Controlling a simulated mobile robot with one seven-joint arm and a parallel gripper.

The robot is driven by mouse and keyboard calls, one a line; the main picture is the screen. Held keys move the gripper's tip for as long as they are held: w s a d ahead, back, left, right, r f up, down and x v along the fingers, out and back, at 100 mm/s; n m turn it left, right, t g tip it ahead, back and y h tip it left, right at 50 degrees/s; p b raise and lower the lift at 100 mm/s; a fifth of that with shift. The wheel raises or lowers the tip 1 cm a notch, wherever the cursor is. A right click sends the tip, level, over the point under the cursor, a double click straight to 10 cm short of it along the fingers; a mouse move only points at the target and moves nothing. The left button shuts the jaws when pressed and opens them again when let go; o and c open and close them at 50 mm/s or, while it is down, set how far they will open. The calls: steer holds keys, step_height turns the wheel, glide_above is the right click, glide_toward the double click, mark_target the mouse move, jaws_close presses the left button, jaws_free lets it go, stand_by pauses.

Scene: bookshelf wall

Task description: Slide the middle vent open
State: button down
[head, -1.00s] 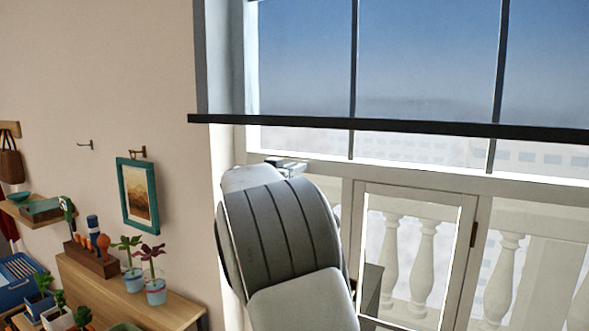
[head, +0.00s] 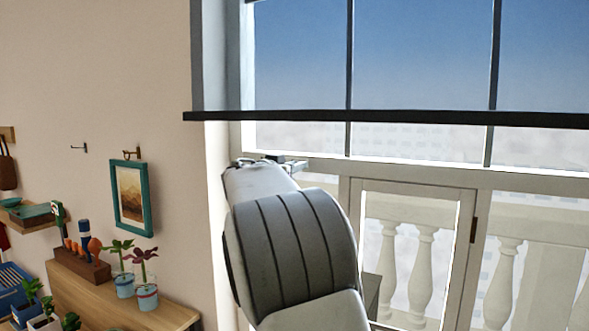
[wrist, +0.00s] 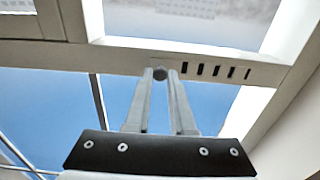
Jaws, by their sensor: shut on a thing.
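In the wrist view a row of several dark vent slots (wrist: 216,71) is set in the pale window frame bar. A small round grey knob (wrist: 160,73) sits at the left end of the row. My gripper (wrist: 160,76) is shut on the knob, one finger on each side of it. The slots to the right of the knob show dark; whether others lie behind the fingers is hidden. In the head view my arm covers most of this spot, and only a bit of my gripper (head: 284,163) shows at the frame bar. Only this one vent is clearly visible.
A dark horizontal bar (head: 400,118) crosses the window above my gripper. The wall corner is close on the left, with a teal picture frame (head: 131,197) and a wooden shelf (head: 120,300) of plants. A glazed door (head: 416,190) is below right.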

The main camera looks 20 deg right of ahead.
steer(key=c, duration=0.8)
jaws_free()
steer(key=shift+s+d, duration=0.15)
steer(key=shift+s, duration=0.05)
steer(key=shift+o, duration=0.2)
steer(key=b+v, duration=0.6)
steer(key=v, duration=1.1)
steer(key=shift+s+f, duration=0.1)
